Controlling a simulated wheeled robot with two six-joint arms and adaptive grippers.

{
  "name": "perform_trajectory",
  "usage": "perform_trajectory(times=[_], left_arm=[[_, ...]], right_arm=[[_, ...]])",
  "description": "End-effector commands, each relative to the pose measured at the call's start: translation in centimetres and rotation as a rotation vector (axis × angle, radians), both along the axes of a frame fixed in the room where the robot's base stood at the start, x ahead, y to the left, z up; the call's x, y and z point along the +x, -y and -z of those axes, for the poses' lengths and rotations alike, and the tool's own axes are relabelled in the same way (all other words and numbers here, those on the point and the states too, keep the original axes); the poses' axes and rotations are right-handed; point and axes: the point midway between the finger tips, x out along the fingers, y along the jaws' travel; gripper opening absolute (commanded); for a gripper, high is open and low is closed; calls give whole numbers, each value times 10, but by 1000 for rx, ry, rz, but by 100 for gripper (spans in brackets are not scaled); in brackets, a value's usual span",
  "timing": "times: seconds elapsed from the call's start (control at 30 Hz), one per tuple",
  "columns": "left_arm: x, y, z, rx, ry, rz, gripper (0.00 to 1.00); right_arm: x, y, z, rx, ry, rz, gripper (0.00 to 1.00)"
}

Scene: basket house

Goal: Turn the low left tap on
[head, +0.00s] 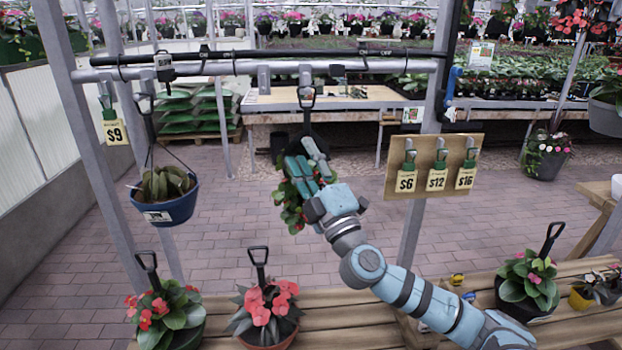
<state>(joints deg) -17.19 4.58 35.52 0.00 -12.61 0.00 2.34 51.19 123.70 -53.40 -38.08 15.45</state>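A small dark tap-like fitting with a pale label (164,66) sits on the left part of the overhead pipes. At the right end of the pipes, a blue lever (452,80) is mounted by the post. Which way either one is turned is too small to tell. My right gripper (305,164) is raised in the middle, below the pipes and well to the right of the left fitting. It overlaps a hanging plant (291,216), whose pot is mostly hidden. Whether its fingers touch that plant, I cannot tell. My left gripper is out of view.
A blue hanging basket (168,206) hangs below the left fitting. A grey pipe (225,69) and a black pipe (290,55) run across the frame. A price board (434,192) is at the right. Potted plants with upright handles stand on the wooden bench (350,322).

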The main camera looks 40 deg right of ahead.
Motion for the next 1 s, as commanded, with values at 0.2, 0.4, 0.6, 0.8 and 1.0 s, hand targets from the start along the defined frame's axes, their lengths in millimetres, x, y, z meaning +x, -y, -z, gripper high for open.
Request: perform_trajectory(times=[0.2,0.4,0.6,0.8,1.0], left_arm=[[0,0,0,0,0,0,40],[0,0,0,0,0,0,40],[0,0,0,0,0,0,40],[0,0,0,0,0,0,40],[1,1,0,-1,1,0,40]], right_arm=[[-3,7,37,138,-64,25,36],[-4,8,43,160,-76,30,36],[-4,8,42,158,-75,30,36],[-4,8,42,157,-74,30,36],[-14,13,102,351,-186,73,36]])
